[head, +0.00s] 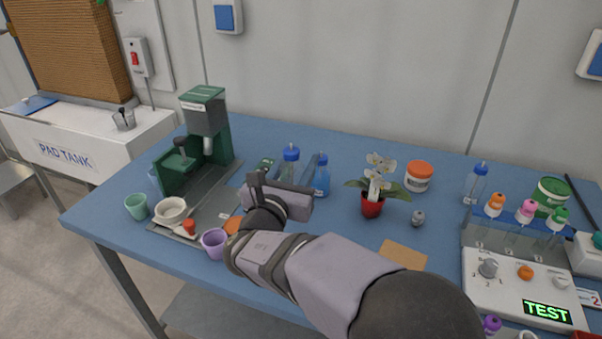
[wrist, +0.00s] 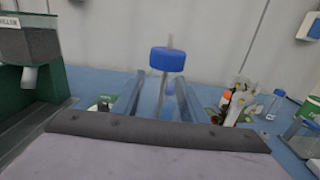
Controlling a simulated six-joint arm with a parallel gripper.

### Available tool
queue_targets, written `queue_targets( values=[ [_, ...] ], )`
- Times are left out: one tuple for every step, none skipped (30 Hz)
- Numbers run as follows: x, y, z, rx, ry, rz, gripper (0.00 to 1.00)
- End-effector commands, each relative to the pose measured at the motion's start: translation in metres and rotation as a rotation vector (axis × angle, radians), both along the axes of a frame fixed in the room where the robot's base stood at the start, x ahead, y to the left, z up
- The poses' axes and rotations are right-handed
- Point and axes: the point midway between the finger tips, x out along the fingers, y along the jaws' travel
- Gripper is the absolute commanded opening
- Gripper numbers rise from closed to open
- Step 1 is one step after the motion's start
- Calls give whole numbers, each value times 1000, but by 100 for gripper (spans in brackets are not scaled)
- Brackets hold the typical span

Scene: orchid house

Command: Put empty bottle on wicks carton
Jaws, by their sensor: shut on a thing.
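A clear bottle with a blue cap (head: 291,154) stands upright between the fingers of my gripper (head: 292,172), which is shut on it. In the wrist view the bottle's blue cap (wrist: 167,60) and thin spout rise above the two fingers (wrist: 160,98). Its see-through body looks empty, and its lower part is hidden by my gripper. A small dark green box with a white label (head: 265,166) lies just left of the bottle, partly hidden; it may be the wicks carton, but its lettering is too small to read.
A blue-filled bottle (head: 322,178) stands close right of my gripper. A potted white orchid (head: 372,207) and an orange-lidded jar (head: 418,177) stand farther right. A green machine (head: 205,125) and several cups are left. Another blue-capped bottle (head: 475,184) stands by the rack at right.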

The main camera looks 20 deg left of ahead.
Motion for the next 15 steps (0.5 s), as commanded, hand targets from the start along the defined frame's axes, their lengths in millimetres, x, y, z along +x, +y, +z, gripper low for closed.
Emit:
queue_targets(
  values=[
    [0, 0, 1, 0, 0, 0, 18],
    [0, 0, 1, 0, 0, 0, 18],
    [0, 0, 1, 0, 0, 0, 18],
    [0, 0, 1, 0, 0, 0, 18],
    [0, 0, 2, 0, 0, 0, 18],
    [0, 0, 3, 0, 0, -1, 18],
    [0, 0, 5, 0, 0, -1, 18],
    [1, -1, 7, 0, 0, -2, 18],
    [1, -1, 10, 0, 0, -2, 18],
    [1, -2, 13, 0, 0, -3, 18],
    [1, -2, 16, 0, 0, -4, 18],
    [2, -3, 22, 0, -1, -6, 18],
    [3, -3, 26, 0, -1, -7, 18],
    [3, -4, 31, 0, -1, -9, 18],
    [4, -5, 39, 0, -1, -11, 18]
  ],
)
